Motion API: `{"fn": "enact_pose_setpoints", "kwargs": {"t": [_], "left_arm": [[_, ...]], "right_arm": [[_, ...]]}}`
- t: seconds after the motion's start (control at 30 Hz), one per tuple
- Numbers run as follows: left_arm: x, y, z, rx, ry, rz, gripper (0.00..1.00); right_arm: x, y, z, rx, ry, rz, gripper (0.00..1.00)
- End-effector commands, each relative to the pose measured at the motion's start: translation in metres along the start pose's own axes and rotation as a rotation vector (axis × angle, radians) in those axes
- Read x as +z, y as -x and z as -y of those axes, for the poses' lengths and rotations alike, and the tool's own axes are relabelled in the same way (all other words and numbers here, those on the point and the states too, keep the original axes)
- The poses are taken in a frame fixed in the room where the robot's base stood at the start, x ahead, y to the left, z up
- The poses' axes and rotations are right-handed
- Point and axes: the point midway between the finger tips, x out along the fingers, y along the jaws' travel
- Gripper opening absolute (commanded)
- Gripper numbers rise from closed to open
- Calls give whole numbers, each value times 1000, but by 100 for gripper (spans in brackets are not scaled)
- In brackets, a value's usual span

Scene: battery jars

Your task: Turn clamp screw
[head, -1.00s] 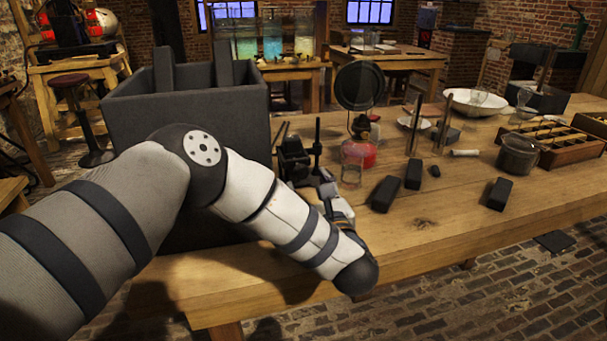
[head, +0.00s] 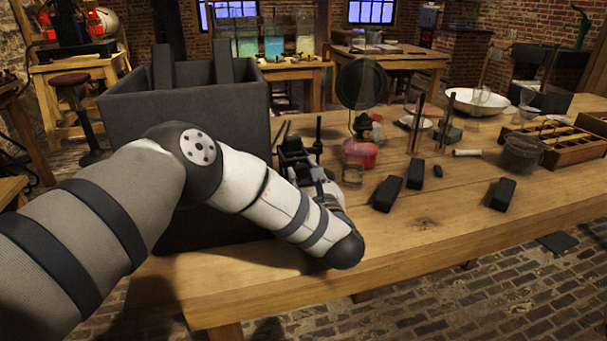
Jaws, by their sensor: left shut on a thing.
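A small dark clamp device (head: 291,150) stands on the wooden table beside the large grey box. A thin dark upright post (head: 318,136) rises at its right. My left arm reaches in from the left and folds back at the wrist. My left gripper (head: 309,172) is at the near side of the clamp, shut on a small part there that I take to be the clamp screw. The fingertips and the screw are mostly hidden by the wrist and too small to make out. My right gripper is not in view.
A large grey box (head: 185,110) stands at the left. A glass vessel with red contents (head: 360,152) is close right of my gripper. Dark blocks (head: 387,194) lie further right, with a glass jar (head: 520,152) and wooden tray (head: 560,150). The front table area is clear.

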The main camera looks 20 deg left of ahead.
Motion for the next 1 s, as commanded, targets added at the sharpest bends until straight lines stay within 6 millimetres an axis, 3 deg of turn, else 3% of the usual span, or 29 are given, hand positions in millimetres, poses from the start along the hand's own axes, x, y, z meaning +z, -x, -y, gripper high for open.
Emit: {"fn": "enact_pose_setpoints", "kwargs": {"t": [1.0], "left_arm": [[-1,0,0,0,-573,-3,0]], "right_arm": [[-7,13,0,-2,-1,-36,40]]}}
